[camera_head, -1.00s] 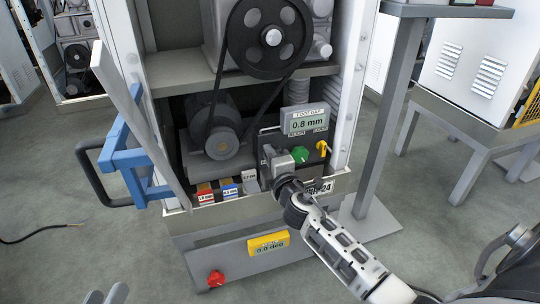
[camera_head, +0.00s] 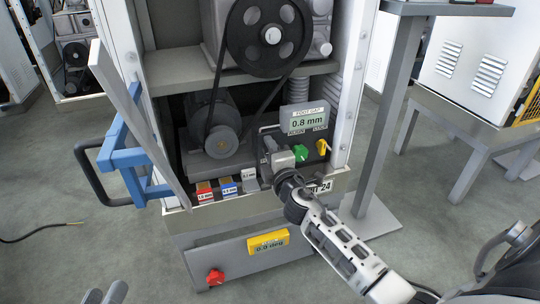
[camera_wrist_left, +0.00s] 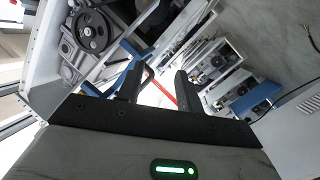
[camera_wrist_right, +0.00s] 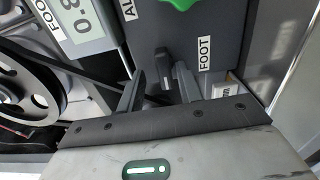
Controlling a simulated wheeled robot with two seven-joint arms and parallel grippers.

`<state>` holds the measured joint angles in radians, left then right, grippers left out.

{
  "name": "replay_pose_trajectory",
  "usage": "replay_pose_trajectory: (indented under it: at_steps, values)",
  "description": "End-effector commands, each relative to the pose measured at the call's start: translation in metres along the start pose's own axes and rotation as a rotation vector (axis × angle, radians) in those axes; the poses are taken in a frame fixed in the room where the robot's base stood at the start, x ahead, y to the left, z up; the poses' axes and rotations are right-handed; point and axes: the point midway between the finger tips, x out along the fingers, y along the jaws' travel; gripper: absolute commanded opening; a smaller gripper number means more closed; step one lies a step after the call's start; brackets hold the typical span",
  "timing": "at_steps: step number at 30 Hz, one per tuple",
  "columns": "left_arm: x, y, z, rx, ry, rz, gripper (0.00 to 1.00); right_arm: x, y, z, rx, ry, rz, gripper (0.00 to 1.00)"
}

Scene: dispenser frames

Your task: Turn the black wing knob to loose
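In the right wrist view, the black wing knob (camera_wrist_right: 162,62) stands out from the dark panel beside the FOOT label. My right gripper (camera_wrist_right: 160,80) is open, with one finger on each side of the knob. I cannot tell whether the fingers touch it. In the head view, my right gripper (camera_head: 272,160) is at the dark panel, left of the green knob (camera_head: 301,153), and hides the black knob. My left gripper (camera_head: 106,293) is at the bottom left, away from the machine; its open, empty fingers show in the left wrist view (camera_wrist_left: 160,85).
The FOOT GAP display (camera_head: 305,121) reads 0.8 mm. A yellow knob (camera_head: 322,147) is right of the green one. Red, blue and grey labelled blocks stand on the ledge left of my gripper. A red knob (camera_head: 215,277) is below.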

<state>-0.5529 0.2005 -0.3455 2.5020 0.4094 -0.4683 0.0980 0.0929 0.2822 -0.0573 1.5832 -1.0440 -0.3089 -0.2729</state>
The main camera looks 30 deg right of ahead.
Motion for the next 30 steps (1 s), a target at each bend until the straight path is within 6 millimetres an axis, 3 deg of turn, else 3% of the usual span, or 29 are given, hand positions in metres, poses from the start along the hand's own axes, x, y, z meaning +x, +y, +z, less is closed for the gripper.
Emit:
replay_pose_trajectory:
  at_steps: [7,11,24,30]
  values:
    - [0.0,0.0,0.0,0.001,0.0,0.0,0.36,-0.004,-0.005,-0.002,0.002,0.004,-0.01,0.35]
    - [0.0,0.001,-0.002,0.007,-0.001,-0.003,0.36,-0.016,-0.006,-0.003,0.004,0.005,-0.013,0.35]
    - [0.0,-0.005,0.006,0.031,-0.028,-0.026,0.36,-0.117,-0.005,-0.001,0.003,0.002,-0.011,0.35]
    - [0.0,-0.005,0.008,0.01,-0.023,-0.015,0.36,-0.148,-0.005,-0.001,0.002,0.001,-0.008,0.35]
